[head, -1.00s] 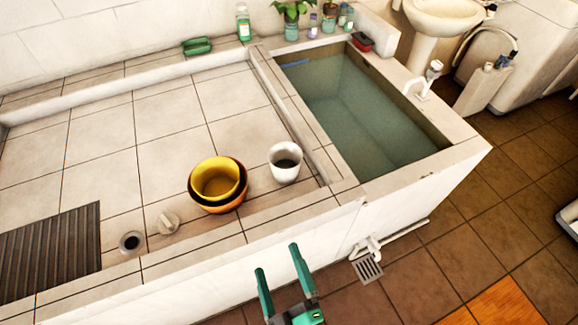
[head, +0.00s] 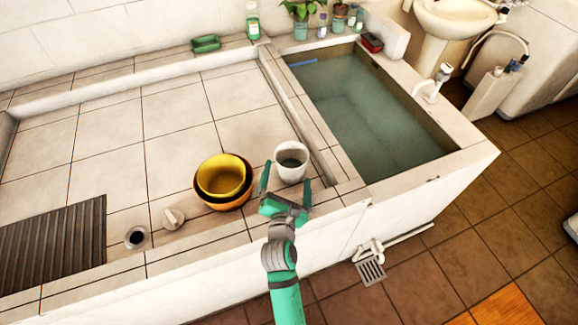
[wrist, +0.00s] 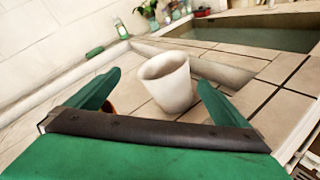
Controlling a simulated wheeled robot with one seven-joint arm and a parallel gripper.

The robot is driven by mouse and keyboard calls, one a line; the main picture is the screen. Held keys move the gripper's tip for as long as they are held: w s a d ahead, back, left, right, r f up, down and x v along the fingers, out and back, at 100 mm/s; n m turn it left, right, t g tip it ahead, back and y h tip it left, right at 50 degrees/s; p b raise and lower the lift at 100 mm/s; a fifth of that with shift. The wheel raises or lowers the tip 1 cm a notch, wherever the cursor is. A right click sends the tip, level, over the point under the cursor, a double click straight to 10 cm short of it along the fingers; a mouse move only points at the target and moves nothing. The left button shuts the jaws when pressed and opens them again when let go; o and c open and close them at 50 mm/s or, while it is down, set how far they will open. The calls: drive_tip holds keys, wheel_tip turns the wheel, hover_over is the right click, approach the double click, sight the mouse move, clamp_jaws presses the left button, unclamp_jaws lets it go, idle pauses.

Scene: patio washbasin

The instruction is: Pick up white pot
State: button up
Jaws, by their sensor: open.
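The white pot (head: 291,163) stands upright on the tiled basin floor, near the corner beside the water tank. It also shows in the wrist view (wrist: 168,82), just beyond and between my fingers. My gripper (head: 286,178) is open and empty, with green fingers pointing toward the pot. In the head view the left finger is at the pot's left side and the right finger is at its lower right. I cannot tell whether either finger touches it.
Nested yellow and orange bowls (head: 222,180) stand close to the left of my gripper. A low ledge (head: 335,165) separates the tiled basin from the water-filled tank (head: 375,120). The tiles behind are clear.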

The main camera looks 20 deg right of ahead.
sight(294, 158)
drive_tip(key=shift+w+a+f+n+g+h, duration=0.2)
drive_tip(key=shift+w+f+n+g, duration=0.15)
drive_tip(key=shift+f+g, duration=0.15)
drive_tip(key=shift+w+a+f+n+g+h, duration=0.1)
drive_tip(key=shift+w+f+n+g+h, duration=0.1)
drive_tip(key=shift+w+f+n+g, duration=0.25)
drive_tip(key=shift+a+f+n+g, duration=0.2)
drive_tip(key=shift+f+n+g, duration=0.1)
drive_tip(key=shift+f+g, duration=0.45)
drive_tip(key=shift+w+f, duration=0.1)
drive_tip(key=shift+f, duration=0.05)
drive_tip(key=x, duration=1)
drive_tip(key=shift+d, duration=0.3)
drive_tip(key=c, duration=1.2)
